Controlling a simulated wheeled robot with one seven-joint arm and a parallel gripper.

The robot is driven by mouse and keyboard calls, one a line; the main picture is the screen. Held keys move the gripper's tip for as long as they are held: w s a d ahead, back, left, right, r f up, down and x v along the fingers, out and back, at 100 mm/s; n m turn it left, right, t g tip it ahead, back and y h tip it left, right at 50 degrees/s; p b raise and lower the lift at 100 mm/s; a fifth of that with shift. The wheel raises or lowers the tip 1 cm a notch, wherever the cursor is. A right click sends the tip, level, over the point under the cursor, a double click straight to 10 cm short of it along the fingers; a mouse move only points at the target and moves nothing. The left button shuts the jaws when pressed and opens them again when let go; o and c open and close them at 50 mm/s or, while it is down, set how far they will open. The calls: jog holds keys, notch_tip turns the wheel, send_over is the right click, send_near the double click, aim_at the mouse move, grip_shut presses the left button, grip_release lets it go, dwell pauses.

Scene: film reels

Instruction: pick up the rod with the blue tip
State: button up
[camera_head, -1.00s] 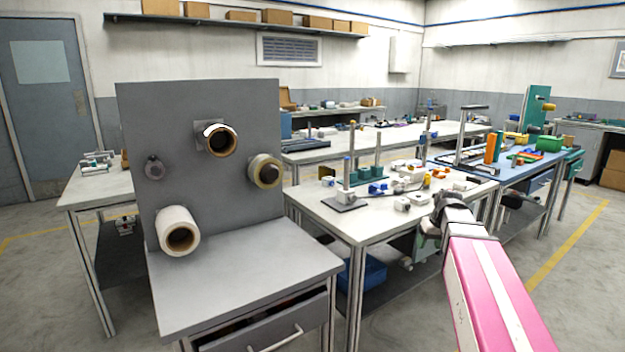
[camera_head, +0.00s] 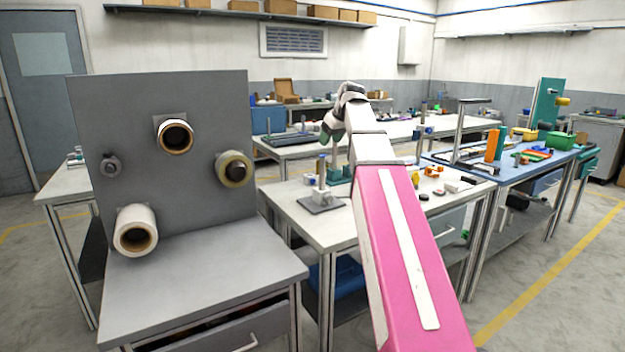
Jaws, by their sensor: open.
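A thin upright rod (camera_head: 321,178) stands on a flat grey base (camera_head: 321,204) at the near left of the middle table. Its tip is small here, and its colour is hard to make out; it looked blue in the earlier view. My gripper (camera_head: 332,130) is above and just behind the rod in the picture, pointing down and left. It is open, with nothing seen between its fingers, and it is apart from the rod. My pink arm hides part of the table to the right of the rod.
A grey panel with rolls (camera_head: 160,150) stands on a bench at left, close to the rod's table (camera_head: 300,225). Small parts (camera_head: 432,172) lie right of my arm. A blue-topped table (camera_head: 470,165) with tools is at right.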

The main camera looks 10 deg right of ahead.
aim_at(323, 155)
jog(key=shift+x, duration=5.3)
jog(key=shift+s+d, duration=0.15)
grip_shut()
